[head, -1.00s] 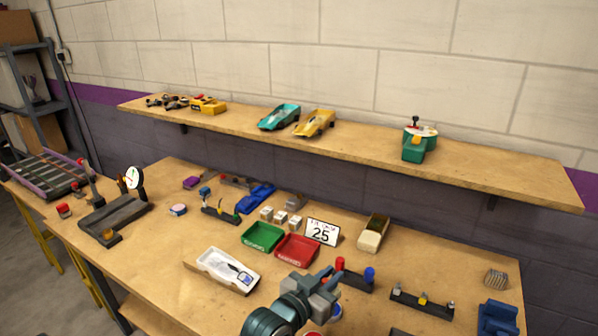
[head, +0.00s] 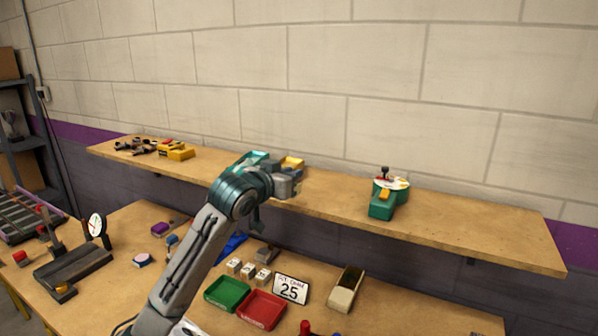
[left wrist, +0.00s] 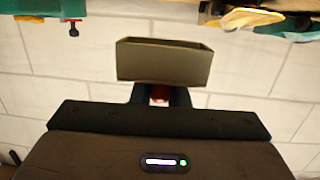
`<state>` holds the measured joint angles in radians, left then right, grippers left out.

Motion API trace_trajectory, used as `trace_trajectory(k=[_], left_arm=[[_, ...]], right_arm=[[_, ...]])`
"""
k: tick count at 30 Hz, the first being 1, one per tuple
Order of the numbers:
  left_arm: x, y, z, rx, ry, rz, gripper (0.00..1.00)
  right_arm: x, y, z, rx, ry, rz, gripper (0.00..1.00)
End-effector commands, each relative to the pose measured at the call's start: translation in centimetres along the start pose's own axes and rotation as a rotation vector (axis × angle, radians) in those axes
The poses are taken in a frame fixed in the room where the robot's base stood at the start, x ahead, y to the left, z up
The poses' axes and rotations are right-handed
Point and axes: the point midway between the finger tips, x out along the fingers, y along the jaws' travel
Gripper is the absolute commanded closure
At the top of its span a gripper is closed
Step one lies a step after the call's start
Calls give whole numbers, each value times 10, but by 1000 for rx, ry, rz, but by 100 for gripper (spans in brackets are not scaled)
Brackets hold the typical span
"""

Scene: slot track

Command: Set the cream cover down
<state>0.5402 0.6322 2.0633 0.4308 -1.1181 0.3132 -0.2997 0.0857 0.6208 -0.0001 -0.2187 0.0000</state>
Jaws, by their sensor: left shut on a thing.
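My left gripper (head: 287,183) is in front of the wall shelf, seen from behind in the head view. In the left wrist view its dark fingers (left wrist: 159,97) are shut on a hollow, box-shaped cover (left wrist: 163,65), which looks dull khaki-cream in shade. The cover is held up with the pale wall behind it. In the head view the cover is hidden by the gripper and wrist, or cannot be made out. My right gripper is in neither view.
The shelf (head: 335,207) holds a yellow car (head: 292,162) and a teal car (head: 252,158), partly hidden by my arm, and a green controller (head: 383,202) to the right. Bare shelf lies between. Below are red (head: 262,310) and green (head: 227,292) trays and a cream box (head: 345,290).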

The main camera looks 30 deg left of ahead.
Motion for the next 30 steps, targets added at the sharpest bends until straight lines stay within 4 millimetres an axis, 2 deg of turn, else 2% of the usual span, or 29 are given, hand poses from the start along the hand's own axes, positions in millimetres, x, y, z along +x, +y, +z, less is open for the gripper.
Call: trace_trajectory(k=[1, 9, 15, 21, 27, 30], left_arm=[[11, 3, -5, -9, -1, 4, 100], [80, 13, -10, -6, -2, 3, 100], [122, 18, -10, -2, -2, 2, 100], [135, 20, -5, 1, -2, 1, 100], [138, 20, 20, 1, -4, 1, 100], [139, 20, 27, 2, 0, 1, 100]], right_arm=[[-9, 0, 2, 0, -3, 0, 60], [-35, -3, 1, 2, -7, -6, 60], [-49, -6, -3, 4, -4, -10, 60], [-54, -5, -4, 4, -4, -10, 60], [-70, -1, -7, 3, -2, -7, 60], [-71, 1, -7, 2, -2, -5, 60]])
